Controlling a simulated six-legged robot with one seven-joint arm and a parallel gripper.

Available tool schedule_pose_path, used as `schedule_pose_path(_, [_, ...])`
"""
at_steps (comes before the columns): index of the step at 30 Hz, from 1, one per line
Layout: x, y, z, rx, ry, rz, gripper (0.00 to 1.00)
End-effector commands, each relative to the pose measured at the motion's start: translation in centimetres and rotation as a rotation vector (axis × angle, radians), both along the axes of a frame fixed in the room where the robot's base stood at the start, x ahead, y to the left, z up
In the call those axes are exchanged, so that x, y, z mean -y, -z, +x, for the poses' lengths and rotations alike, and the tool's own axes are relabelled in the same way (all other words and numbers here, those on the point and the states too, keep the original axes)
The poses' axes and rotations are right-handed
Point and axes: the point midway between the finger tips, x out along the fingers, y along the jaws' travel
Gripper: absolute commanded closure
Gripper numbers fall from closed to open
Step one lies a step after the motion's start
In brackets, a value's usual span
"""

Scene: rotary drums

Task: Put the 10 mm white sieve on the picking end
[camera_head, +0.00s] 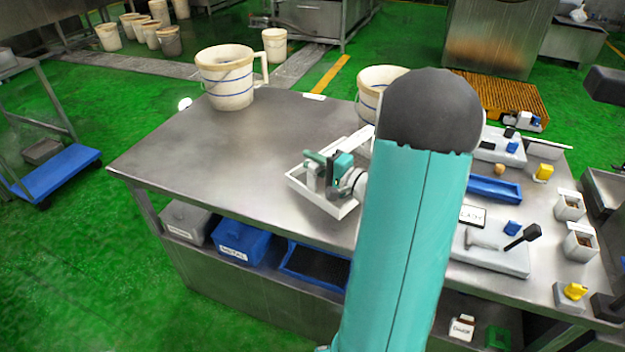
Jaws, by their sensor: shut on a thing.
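A white rectangular frame (345,211), which looks like the white sieve, is over the middle of the steel table. No 10 mm mark can be read on it. My gripper (318,172) is at this frame, left of my large teal arm link, and appears shut on it. The fingertips are small and partly hidden, and my arm covers the frame's right side. I cannot tell whether the frame touches the table. I cannot pick out the picking end in this view.
The steel table (190,150) is clear on its left. A white bucket (226,78) stands at its back edge, another (370,88) behind my arm. The right side is crowded with a blue tray (494,189), white boards and small boxes. Bins sit on the shelf below.

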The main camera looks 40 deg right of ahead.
Motion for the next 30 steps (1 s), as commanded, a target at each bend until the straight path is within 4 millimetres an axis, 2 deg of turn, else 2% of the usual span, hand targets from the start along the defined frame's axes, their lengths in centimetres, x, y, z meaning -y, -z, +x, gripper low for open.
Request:
schedule_pose_path(7, [-0.8, 1.7, -0.9, 0.002, 0.000, -0.001, 1.00])
schedule_pose_path(14, [-0.9, 4.6, -1.0, 0.002, 0.000, -0.002, 1.00])
schedule_pose_path(26, [-0.9, 5.1, -1.0, 0.003, 0.000, -0.003, 1.00])
schedule_pose_path(27, [-0.9, 5.2, -1.0, 0.001, 0.000, -0.001, 0.73])
schedule_pose_path(30, [-0.9, 5.2, -1.0, 0.001, 0.000, -0.002, 0.55])
